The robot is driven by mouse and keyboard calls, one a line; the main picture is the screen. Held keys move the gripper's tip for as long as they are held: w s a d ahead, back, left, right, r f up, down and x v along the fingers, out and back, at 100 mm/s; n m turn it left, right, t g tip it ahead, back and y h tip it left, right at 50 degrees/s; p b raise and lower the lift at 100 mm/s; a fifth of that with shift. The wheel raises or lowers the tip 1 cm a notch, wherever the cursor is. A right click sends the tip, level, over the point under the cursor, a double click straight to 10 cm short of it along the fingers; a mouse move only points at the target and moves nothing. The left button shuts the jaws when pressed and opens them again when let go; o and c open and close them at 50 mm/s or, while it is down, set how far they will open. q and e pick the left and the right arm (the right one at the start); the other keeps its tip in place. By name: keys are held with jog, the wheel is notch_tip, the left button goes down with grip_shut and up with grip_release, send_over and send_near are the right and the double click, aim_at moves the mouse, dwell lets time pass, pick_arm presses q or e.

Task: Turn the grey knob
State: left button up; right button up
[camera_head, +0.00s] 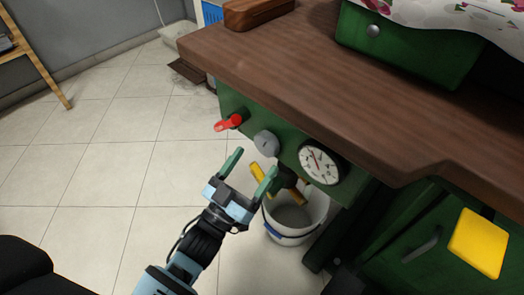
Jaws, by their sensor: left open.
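The grey knob (266,143) sits on the green front panel under the wooden tabletop, between a red handle and a round gauge. My left gripper (250,164) is open, its two green-tipped fingers spread and pointing up toward the panel. It is just below and in front of the knob in the picture, with nothing seen between its fingers. The fingers look apart from the knob, though the depth gap is hard to judge. My right gripper is not in view.
The red handle (229,122) is left of the knob and the gauge (320,164) is right of it. The wooden tabletop (330,75) overhangs the panel. A white bucket (292,239) stands below. Yellow handles (258,172) show behind the gripper. Tiled floor at left is clear.

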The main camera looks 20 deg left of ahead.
aim_at(263, 149)
pick_arm(q)
jog(key=shift+b+x, duration=0.3)
jog(key=shift+x, duration=1.8)
jog(key=c, duration=1)
